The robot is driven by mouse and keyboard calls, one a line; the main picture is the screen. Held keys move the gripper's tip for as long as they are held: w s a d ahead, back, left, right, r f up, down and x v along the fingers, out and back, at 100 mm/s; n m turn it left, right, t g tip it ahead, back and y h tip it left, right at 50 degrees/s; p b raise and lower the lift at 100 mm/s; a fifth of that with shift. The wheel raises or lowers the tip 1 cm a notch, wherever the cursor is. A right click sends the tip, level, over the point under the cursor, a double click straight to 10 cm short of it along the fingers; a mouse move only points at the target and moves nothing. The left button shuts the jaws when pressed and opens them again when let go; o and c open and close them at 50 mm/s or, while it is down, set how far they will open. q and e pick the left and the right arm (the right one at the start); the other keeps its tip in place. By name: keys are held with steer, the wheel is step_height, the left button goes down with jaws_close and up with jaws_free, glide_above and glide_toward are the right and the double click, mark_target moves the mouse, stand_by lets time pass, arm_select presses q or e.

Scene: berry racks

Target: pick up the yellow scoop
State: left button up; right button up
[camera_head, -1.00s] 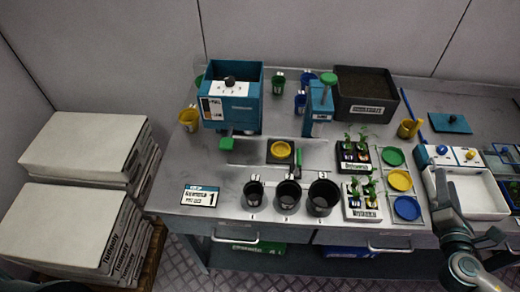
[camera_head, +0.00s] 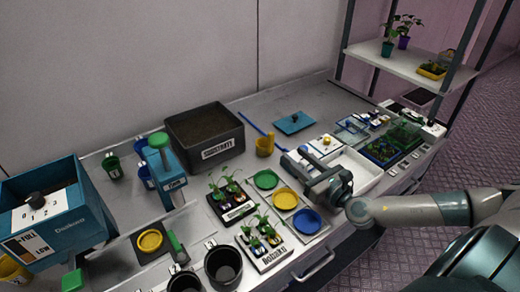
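The yellow scoop (camera_head: 265,145) stands on the metal bench, just right of the dark substrate bin. It looks like a small yellow cup, and its far side is hidden. My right gripper (camera_head: 295,157) reaches in from the right, its fingers pointing left toward the scoop. The fingers look apart with nothing between them. They are a short way right of the scoop and not touching it. My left gripper is out of view.
The substrate bin (camera_head: 205,153) stands behind and left of the scoop. Green, yellow and blue dishes (camera_head: 266,180) and seedling trays lie in front. A white tray (camera_head: 362,172) sits beside my gripper.

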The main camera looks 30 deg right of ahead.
mark_target(272, 137)
steer(key=shift+w+f, duration=0.15)
steer(key=shift+w, duration=0.15)
steer(key=shift+s, duration=0.1)
steer(key=w+p, duration=0.1)
steer(key=w, duration=0.2)
steer(key=w+p, duration=0.1)
steer(key=w, duration=0.3)
steer(key=w+p, duration=0.2)
steer(key=w, duration=0.2)
steer(key=shift+w+a, duration=0.15)
steer(key=shift+a, duration=0.25)
steer(key=shift+w+a, duration=0.1)
steer(key=shift+w, duration=0.4)
steer(key=shift+w, duration=0.1)
